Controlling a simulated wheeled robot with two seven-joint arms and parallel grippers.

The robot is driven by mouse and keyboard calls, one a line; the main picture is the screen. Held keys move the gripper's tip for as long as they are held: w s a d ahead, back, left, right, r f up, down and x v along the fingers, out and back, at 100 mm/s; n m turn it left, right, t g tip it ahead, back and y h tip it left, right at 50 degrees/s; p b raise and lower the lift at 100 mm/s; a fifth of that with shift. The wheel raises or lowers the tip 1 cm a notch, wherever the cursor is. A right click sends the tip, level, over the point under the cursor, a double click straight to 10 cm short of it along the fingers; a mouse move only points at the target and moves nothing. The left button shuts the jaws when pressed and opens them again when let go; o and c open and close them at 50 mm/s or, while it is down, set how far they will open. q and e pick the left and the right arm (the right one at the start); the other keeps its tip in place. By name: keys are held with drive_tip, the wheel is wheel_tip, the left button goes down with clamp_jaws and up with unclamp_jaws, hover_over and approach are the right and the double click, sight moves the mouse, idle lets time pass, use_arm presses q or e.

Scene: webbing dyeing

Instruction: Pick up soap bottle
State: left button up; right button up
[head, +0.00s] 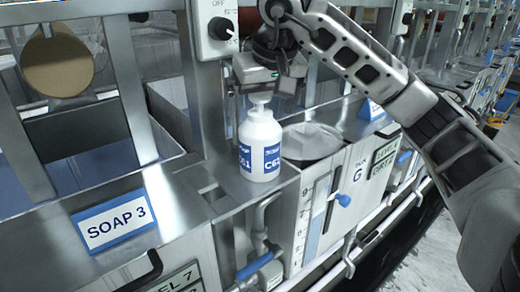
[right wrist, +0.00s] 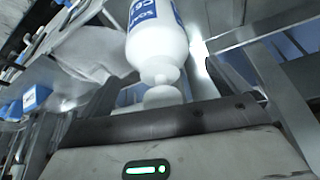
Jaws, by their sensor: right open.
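The soap bottle (head: 261,145) is white with a blue label reading C61. It stands upright on the metal ledge (head: 222,192), its pump head (head: 260,103) pointing up. In the right wrist view the bottle (right wrist: 158,45) appears upside down, with its pump toward my gripper body. My right gripper (head: 258,84) is open, just above and behind the pump in the head view. I cannot tell whether it touches the pump. Its fingertips are partly hidden in the head view. My left gripper is out of view.
A SOAP 3 sign (head: 115,222) stands on the ledge at left.

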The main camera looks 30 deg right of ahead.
drive_tip(key=shift+x, duration=1.3)
drive_tip(key=c, duration=1.9)
drive_tip(key=shift+r, duration=0.15)
drive_tip(key=shift+c, duration=0.8)
